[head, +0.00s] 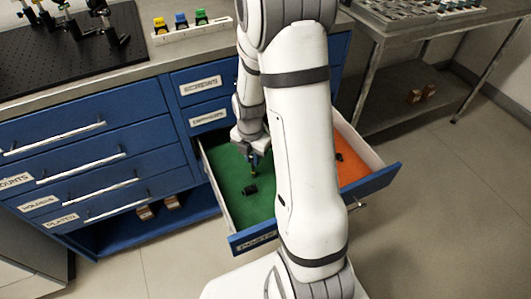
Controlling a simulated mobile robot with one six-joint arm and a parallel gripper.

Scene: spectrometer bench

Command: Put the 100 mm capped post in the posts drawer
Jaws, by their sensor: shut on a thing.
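The posts drawer (224,193) is pulled open, its blue front labelled POSTS. Its left part has a green floor and its right part an orange floor; my arm covers the middle. My gripper (253,158) is over the green part, pointing down and shut on a slim post (254,169) with a yellowish spot on it. The post is small and partly hidden by the jaws, so its length and cap are not clear. I cannot tell whether its lower end touches the drawer floor. A short black piece (249,190) lies on the green floor just below it.
A small dark piece (339,157) lies on the orange part. Closed blue drawers (95,148) stand to the left. The bench above holds a white rack (192,32) with yellow, blue and green items. A metal side table (430,25) stands at the right.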

